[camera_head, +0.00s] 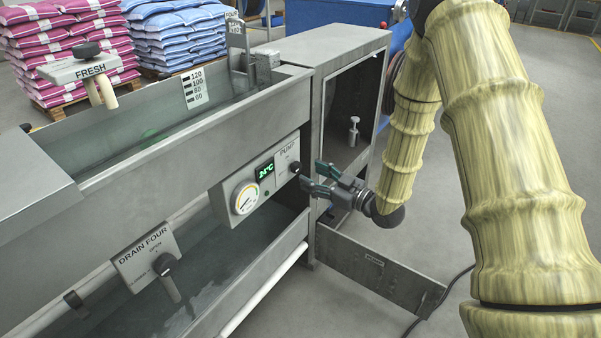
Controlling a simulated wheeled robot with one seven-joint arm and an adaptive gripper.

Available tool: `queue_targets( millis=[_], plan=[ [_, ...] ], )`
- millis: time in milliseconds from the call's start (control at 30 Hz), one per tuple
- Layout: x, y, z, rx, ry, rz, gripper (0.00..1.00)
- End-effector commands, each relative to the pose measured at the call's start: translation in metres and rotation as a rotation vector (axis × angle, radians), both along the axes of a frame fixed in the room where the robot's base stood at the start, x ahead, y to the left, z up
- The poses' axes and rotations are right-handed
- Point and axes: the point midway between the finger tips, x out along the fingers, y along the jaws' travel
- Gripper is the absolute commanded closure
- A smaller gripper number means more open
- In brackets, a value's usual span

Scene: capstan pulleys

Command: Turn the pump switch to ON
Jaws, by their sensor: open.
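The pump switch (295,167) is a small dark knob on a grey panel marked PUMP (287,153), on the front of the metal tank. Its setting is too small to read. My gripper (306,176) is open, with its two fingers pointing left at the panel. The fingertips are just right of and slightly below the knob. I cannot tell whether they touch it. Nothing shows between the fingers.
A DRAIN FOUR lever (166,266) is lower left, and a FRESH tap (95,80) is upper left. An open cabinet (352,110) stands behind my gripper. A low metal plate (375,270) is below.

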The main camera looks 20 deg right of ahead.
Motion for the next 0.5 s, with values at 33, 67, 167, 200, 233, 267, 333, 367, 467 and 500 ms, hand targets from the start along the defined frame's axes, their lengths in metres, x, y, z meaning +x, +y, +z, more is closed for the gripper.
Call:
queue_targets(
  millis=[33,67,167,200,233,267,333,367,467,500],
  plan=[
    [0.007,0.005,-0.002,-0.001,-0.002,0.002,0.46],
    [0.011,0.008,-0.002,-0.001,-0.002,0.001,0.46],
    [0.023,0.017,-0.002,-0.001,-0.002,0.002,0.46],
    [0.027,0.020,-0.002,0.000,-0.001,0.001,0.46],
    [0.030,0.021,-0.001,0.000,-0.001,0.001,0.46],
    [0.032,0.023,-0.001,-0.001,0.000,0.001,0.46],
    [0.038,0.026,-0.001,-0.001,0.000,0.001,0.46],
    [0.039,0.028,-0.001,-0.001,0.000,0.001,0.46],
    [0.043,0.030,-0.001,0.000,0.000,0.000,0.46],
    [0.044,0.031,-0.001,0.000,0.000,0.000,0.46]
  ],
)
